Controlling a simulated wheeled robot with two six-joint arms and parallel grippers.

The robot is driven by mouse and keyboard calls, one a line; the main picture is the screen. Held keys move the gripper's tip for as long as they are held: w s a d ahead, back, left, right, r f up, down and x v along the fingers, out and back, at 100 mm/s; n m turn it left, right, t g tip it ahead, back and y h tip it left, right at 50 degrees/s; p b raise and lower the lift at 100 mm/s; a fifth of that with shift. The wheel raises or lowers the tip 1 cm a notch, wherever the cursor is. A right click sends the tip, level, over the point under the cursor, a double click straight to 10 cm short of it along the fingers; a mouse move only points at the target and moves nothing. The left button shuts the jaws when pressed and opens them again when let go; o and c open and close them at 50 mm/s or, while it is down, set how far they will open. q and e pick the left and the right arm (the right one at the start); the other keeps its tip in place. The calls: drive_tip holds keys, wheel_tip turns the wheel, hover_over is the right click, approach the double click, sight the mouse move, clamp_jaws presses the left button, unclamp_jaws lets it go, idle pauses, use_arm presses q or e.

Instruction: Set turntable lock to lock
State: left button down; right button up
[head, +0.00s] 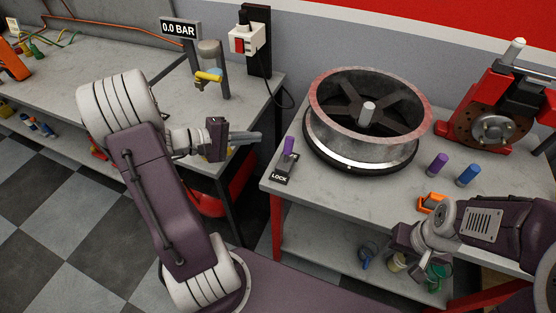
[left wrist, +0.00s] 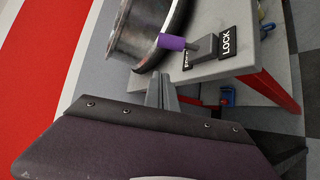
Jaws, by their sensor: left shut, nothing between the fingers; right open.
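The turntable lock is a small grey lever with a purple handle (head: 288,147) at the front left corner of the right-hand bench. A black LOCK plate (head: 279,179) lies at its near side. In the left wrist view, the purple handle (left wrist: 171,42) leans away from the LOCK plate (left wrist: 226,42), over a second plate that is partly hidden. The turntable (head: 347,168) carries a large metal wheel rim (head: 350,138). My left gripper (head: 257,137) is shut and empty, left of the handle and apart from it. My right gripper (head: 402,240) is open by the bench's front edge.
A purple cylinder (head: 437,164), a blue cylinder (head: 468,174) and an orange part (head: 432,203) are on the bench right of the turntable. A red stand with a brake disc (head: 491,128) is at the right. Another bench (head: 130,75) with a gauge sign (head: 180,29) is at the left.

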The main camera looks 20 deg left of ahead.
sight(289, 147)
use_arm(q)
drive_tip(key=shift+s+a+f+n+y, duration=0.2)
drive_tip(key=shift+a+f+n+y, duration=0.1)
drive_tip(key=shift+a+f, duration=0.4)
use_arm(e)
drive_tip(key=shift+f, duration=0.5)
use_arm(q)
drive_tip(key=shift+a+r, duration=0.1)
drive_tip(key=x, duration=1)
drive_tip(key=s, duration=0.1)
drive_tip(key=s+d+r, duration=0.1)
drive_tip(key=s+d, duration=0.1)
drive_tip(key=shift+d+r, duration=0.1)
drive_tip(key=shift+r, duration=0.2)
use_arm(e)
drive_tip(key=shift+w, duration=0.1)
use_arm(q)
drive_tip(key=shift+w, duration=0.1)
